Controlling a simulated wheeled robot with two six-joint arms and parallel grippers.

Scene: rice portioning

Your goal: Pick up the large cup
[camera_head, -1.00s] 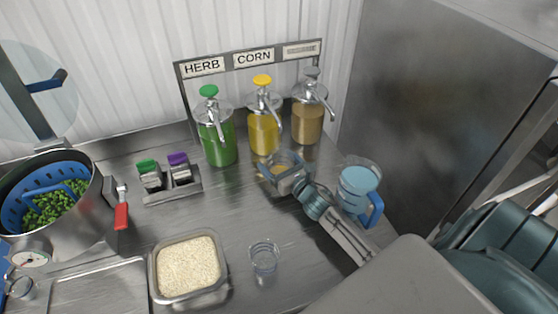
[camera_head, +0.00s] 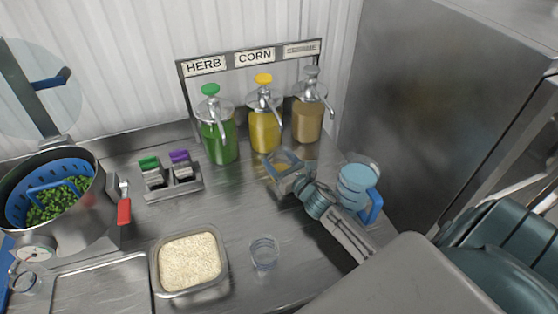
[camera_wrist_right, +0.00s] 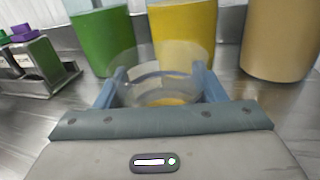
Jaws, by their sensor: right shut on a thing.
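The large clear cup (camera_head: 277,163) is between the fingers of my right gripper (camera_head: 285,172), in front of the yellow and brown dispensers. In the right wrist view the transparent cup (camera_wrist_right: 160,82) fills the space between the two blue-grey fingers (camera_wrist_right: 160,88). The fingers are shut on its sides. The cup looks tilted in the head view; whether its base touches the counter I cannot tell. A smaller clear cup (camera_head: 264,254) stands apart on the counter.
Green (camera_head: 218,142), yellow (camera_head: 264,132) and brown (camera_head: 307,120) pump bottles stand close behind the cup. A blue-handled pitcher (camera_head: 356,183) is close to the right of my gripper. A rice tray (camera_head: 155,270) is front left, and a pot (camera_head: 85,215) of peas is further left.

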